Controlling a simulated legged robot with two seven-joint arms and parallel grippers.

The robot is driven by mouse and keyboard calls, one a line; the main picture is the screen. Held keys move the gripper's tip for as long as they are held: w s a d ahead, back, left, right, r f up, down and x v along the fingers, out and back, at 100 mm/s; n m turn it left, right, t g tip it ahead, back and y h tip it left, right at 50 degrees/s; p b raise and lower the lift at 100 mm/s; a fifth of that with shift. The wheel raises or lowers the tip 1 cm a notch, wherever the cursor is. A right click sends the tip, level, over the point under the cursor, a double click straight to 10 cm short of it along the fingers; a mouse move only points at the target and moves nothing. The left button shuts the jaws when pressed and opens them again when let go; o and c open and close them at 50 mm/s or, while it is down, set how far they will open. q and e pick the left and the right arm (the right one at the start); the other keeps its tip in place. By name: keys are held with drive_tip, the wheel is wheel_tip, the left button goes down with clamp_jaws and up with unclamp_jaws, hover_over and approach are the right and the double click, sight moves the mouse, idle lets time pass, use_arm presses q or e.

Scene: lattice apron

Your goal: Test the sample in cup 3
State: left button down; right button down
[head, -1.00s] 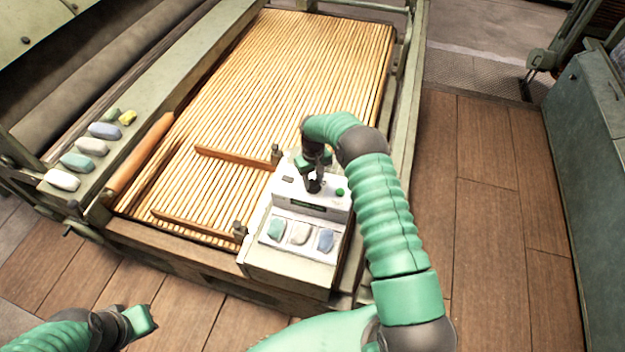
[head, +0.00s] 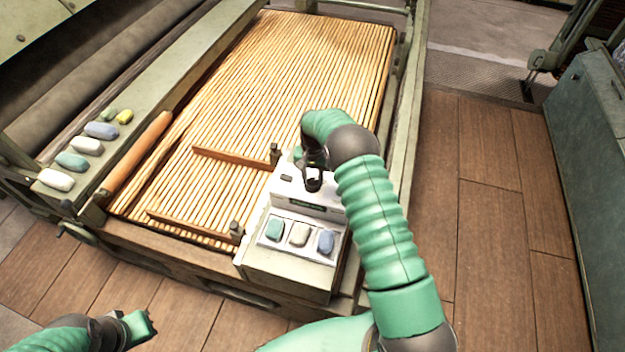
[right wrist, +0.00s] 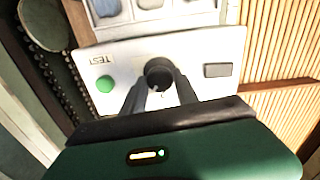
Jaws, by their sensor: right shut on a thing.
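The white tester (head: 330,209) stands on a pale box at the near right corner of the slatted bed. Its tray holds three samples in a row: green (head: 274,230), white (head: 299,234) and blue (head: 326,242). My right gripper (head: 314,180) is shut on the tester's black knob, which shows between the fingertips in the right wrist view (right wrist: 160,70). The green button (right wrist: 104,84) sits beside it by the word TEST; my arm hides it in the head view. The knob's setting is unreadable. My left gripper (head: 143,326) is at lower left, apart from everything; its jaws are unclear.
The slatted bed (head: 290,70) lies behind the tester, with two low wooden bars (head: 232,160) on it. Several coloured lumps (head: 73,162) lie on the left rail. A grey-green cabinet (head: 600,190) stands at right, with open wood floor before it.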

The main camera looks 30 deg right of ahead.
sight(312, 180)
drive_tip(key=shift+s+a+f+m, duration=0.1)
drive_tip(key=shift+m, duration=0.5)
drive_tip(key=c, duration=0.9)
unclamp_jaws()
wheel_tip(312, 180, up, 17)
drive_tip(key=shift+f+b, duration=0.1)
drive_tip(key=shift+b, duration=0.45)
